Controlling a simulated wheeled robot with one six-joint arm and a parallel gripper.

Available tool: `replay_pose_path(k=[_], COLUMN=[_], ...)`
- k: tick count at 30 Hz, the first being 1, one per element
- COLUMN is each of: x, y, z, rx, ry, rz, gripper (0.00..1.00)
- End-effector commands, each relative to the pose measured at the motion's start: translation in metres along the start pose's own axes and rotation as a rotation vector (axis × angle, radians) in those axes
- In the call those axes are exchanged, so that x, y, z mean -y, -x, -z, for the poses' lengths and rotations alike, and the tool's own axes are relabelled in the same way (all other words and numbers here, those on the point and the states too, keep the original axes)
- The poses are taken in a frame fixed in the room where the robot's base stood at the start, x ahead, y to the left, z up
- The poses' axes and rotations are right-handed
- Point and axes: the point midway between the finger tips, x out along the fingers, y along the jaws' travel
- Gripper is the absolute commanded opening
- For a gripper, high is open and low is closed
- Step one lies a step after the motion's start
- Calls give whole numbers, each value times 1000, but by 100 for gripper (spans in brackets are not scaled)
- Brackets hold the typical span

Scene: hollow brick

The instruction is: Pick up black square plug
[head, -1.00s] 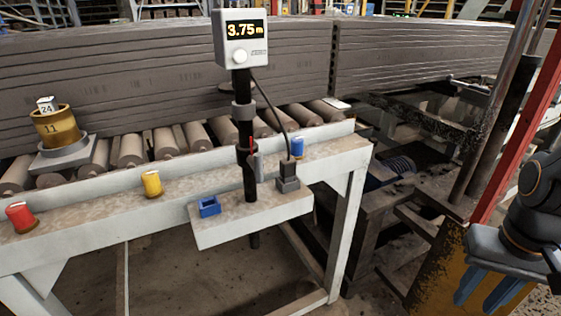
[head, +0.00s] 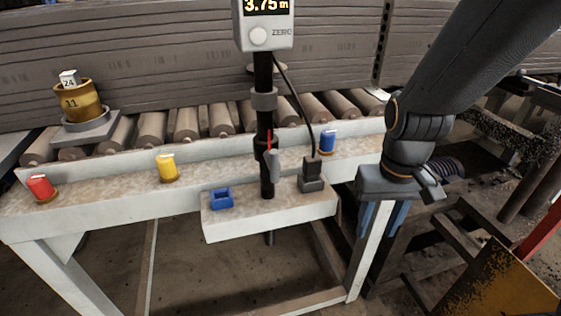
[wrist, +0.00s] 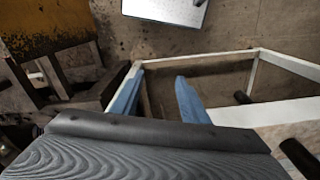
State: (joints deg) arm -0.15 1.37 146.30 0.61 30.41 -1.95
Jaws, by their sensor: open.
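The black square plug (head: 311,168) stands upright at the right end of a pale ledge (head: 240,229) in the head view. A cable runs from its top up toward the display box. Its lower end sits at a dark grey square base (head: 312,185); how deep it goes in is hidden. My gripper (head: 381,222) is open and empty, pointing down to the right of the plug and apart from it. Its blue fingers also show in the wrist view (wrist: 158,98), with nothing between them. A small dark thing at the top edge there is too cut off to identify.
A black post (head: 264,120) carries a display box (head: 265,27) left of the plug. A blue square holder (head: 221,198) sits on the ledge. A blue knob (head: 327,141) stands just behind the plug; yellow (head: 168,168) and red (head: 41,188) knobs are further left.

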Motion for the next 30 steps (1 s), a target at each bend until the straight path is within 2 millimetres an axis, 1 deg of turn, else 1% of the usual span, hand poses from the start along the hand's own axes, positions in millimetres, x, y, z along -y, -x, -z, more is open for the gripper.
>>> replay_pose_path(k=[2, 5, 14, 21, 25, 30], x=[2, 8, 42, 73, 87, 98], y=[7, 20, 78, 131, 153, 172], z=[4, 12, 45, 70, 79, 87], rx=[5, 15, 6, -89, -155, -224], ry=[51, 194, 818, 1330, 1547, 1726], rz=[8, 31, 167, 293, 341, 374], gripper=[41, 41, 41, 41, 41, 41])
